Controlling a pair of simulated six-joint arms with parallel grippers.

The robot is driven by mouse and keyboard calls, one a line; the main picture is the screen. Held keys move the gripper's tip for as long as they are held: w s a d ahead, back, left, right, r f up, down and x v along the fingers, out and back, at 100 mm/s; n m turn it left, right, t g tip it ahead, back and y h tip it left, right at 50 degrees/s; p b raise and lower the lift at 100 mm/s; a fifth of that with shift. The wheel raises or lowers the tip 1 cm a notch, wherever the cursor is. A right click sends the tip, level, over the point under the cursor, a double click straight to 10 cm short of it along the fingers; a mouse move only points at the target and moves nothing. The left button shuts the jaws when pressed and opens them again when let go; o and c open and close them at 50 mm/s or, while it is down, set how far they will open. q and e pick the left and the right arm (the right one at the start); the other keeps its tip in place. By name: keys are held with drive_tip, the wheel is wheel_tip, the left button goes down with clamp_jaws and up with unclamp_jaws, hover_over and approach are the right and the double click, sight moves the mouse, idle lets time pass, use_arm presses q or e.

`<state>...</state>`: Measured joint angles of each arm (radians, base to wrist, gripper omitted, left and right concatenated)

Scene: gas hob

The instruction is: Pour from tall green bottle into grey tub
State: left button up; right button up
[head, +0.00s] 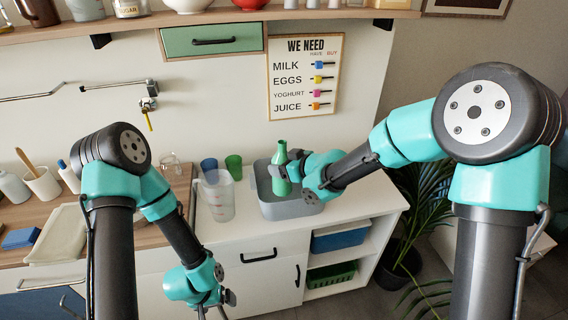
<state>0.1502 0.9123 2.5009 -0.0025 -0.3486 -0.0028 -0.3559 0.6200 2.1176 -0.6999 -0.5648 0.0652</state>
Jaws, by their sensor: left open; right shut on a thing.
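The tall green bottle (281,172) is upright, with its neck pointing up, over the grey tub (286,210) on the white counter. My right gripper (290,170) comes in from the right and is shut on the bottle's body. I cannot tell whether the bottle's base touches the tub's floor. The tub's right part is partly hidden behind my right gripper. My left gripper (213,310) is open and empty, low in front of the cabinet and cut by the bottom edge of the picture.
A clear measuring jug (217,197) stands just left of the tub. A blue cup (209,168) and a green cup (233,167) stand behind it. A cloth (57,236) and a blue sponge (20,238) lie at the left. The counter right of the tub is clear.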

sight(278, 185)
drive_tip(key=shift+r, duration=0.1)
drive_tip(key=shift+s+a+r+m+g, duration=0.15)
drive_tip(key=shift+s+r+m+g, duration=0.05)
drive_tip(key=shift+s+m+g, duration=0.3)
drive_tip(key=shift+s+a+r+m+g, duration=0.15)
drive_tip(key=shift+s+r+m+g, duration=0.05)
drive_tip(key=shift+s+m+g, duration=0.25)
drive_tip(key=shift+s+a+f+m+g, duration=0.1)
drive_tip(key=shift+s+f+m+g, duration=0.15)
drive_tip(key=shift+s+m+g, duration=0.35)
idle(0.4)
drive_tip(key=shift+s+a+f+m+g, duration=0.1)
drive_tip(key=shift+s+f+m+g, duration=0.1)
drive_tip(key=shift+f, duration=0.55)
drive_tip(key=shift+s+f+m+g, duration=0.15)
drive_tip(key=shift+f, duration=0.6)
idle(0.5)
drive_tip(key=shift+s+a+f+m+g, duration=0.1)
drive_tip(key=shift+s+f+m+g, duration=0.05)
drive_tip(key=shift+f, duration=0.35)
drive_tip(key=shift+s+f+m+g, duration=0.15)
drive_tip(key=shift+f, duration=0.3)
idle(0.6)
drive_tip(key=shift+s+a+f+m+g+y, duration=0.1)
drive_tip(key=shift+s+f+m+g+y, duration=0.15)
drive_tip(key=shift+f+g, duration=0.2)
drive_tip(key=shift+s+f+m+g+y, duration=0.2)
drive_tip(key=shift+f+m+g, duration=0.15)
drive_tip(key=shift+f, duration=0.15)
idle(0.5)
